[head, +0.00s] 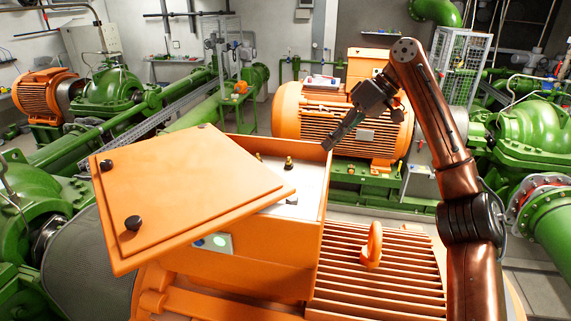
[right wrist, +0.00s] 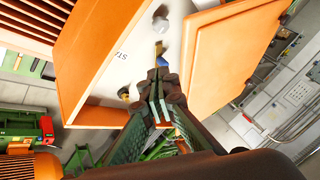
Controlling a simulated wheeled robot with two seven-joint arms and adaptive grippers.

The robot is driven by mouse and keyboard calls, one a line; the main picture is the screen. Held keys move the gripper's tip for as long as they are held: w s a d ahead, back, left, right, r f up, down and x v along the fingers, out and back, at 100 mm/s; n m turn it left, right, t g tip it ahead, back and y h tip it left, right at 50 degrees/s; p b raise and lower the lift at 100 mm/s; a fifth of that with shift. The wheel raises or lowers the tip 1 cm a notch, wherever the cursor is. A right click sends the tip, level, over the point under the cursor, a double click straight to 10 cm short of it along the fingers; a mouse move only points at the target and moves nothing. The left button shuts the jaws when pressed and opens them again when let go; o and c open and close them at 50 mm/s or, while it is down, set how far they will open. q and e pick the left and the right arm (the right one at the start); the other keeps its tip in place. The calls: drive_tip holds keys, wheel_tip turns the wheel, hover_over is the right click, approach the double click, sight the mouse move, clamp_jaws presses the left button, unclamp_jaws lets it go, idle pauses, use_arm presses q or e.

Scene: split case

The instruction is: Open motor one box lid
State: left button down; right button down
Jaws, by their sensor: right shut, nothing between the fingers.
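The orange box lid (head: 195,185) with black knobs sits askew on the motor box (head: 265,255), swung to the left. The box's right part is uncovered, showing a pale interior (head: 311,188) with brass terminals. In the right wrist view the lid (right wrist: 232,48) is at the upper right and the box wall (right wrist: 85,65) at the left. My right gripper (head: 328,146) is shut and empty, by the box's far right corner. In the right wrist view its fingertips (right wrist: 158,74) show against the opening. My left gripper is not in view.
The motor's ribbed housing with a lifting ring (head: 372,246) lies right of the box. Another orange motor (head: 300,112) stands behind. Green pumps and pipes (head: 525,135) stand on both sides.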

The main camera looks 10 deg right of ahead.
drive_tip(key=a+f+p, duration=0.1)
drive_tip(key=a+f, duration=0.1)
drive_tip(key=a, duration=0.1)
drive_tip(key=a+f, duration=0.3)
drive_tip(key=s+a+f+p, duration=0.1)
drive_tip(key=a+f, duration=0.1)
drive_tip(key=a, duration=0.1)
drive_tip(key=shift+s+a+f+p, duration=0.1)
drive_tip(key=shift+a+f+p, duration=0.05)
drive_tip(key=shift+f+p, duration=0.2)
drive_tip(key=shift+a+f, duration=0.1)
